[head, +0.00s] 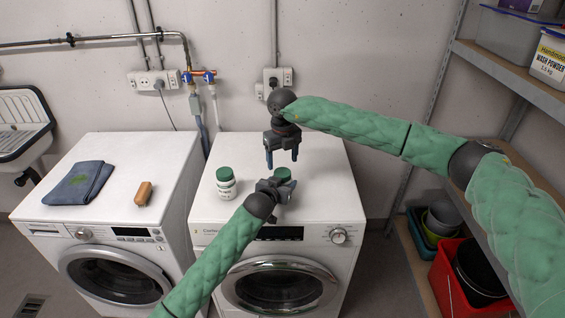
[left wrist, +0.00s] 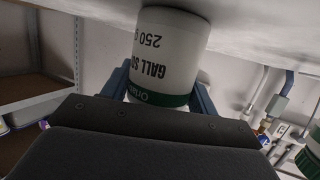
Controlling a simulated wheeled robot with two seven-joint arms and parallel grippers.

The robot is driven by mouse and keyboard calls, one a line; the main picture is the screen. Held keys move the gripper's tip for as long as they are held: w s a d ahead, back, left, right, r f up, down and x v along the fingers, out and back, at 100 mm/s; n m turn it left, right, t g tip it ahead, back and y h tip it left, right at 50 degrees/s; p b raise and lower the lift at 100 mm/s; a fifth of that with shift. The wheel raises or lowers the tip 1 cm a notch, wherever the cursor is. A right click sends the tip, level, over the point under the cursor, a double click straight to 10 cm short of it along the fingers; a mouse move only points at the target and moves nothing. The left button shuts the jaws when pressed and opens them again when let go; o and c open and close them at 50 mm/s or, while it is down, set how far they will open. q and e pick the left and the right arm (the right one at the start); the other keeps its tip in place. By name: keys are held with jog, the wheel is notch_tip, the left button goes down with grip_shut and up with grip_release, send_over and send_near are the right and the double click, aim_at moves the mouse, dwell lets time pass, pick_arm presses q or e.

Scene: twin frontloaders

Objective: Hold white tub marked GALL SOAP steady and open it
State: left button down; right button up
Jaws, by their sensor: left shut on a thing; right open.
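The white tub marked GALL SOAP (left wrist: 158,50) stands on the right-hand washing machine, and its label appears upside down in the left wrist view. In the head view its green lid (head: 283,173) shows just behind my left gripper (head: 278,184), which hides most of the tub's body. My left gripper is shut on the tub, with one finger on each side in the left wrist view (left wrist: 160,92). My right gripper (head: 282,160) is open and empty, pointing down just above the green lid, apart from it.
A similar white tub with a green lid (head: 226,183) stands left of the held one. The left machine bears a folded blue cloth (head: 78,183) and a brown brush (head: 144,193). A shelf (head: 510,80) and red crate (head: 447,275) are at right. The right machine's top is otherwise clear.

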aim_at(282, 172)
jog(key=shift+a+r, duration=0.15)
jog(key=shift+a, duration=0.05)
jog(key=shift+w+a+r+m, duration=0.1)
jog(key=shift+a+r+m, duration=0.1)
jog(key=shift+r+m, duration=0.65)
jog(key=shift+d+r+m, duration=0.15)
jog(key=shift+r+m, duration=0.5)
jog(key=shift+r, duration=0.1)
jog(key=m, duration=0.2)
jog(key=shift+d+m, duration=0.25)
jog(key=shift+m, duration=0.05)
jog(key=shift+f, duration=4)
jog(key=shift+c, duration=0.4)
jog(key=c, duration=0.9)
jog(key=n, duration=0.6)
jog(key=shift+n, duration=0.4)
jog(key=shift+c, duration=0.2)
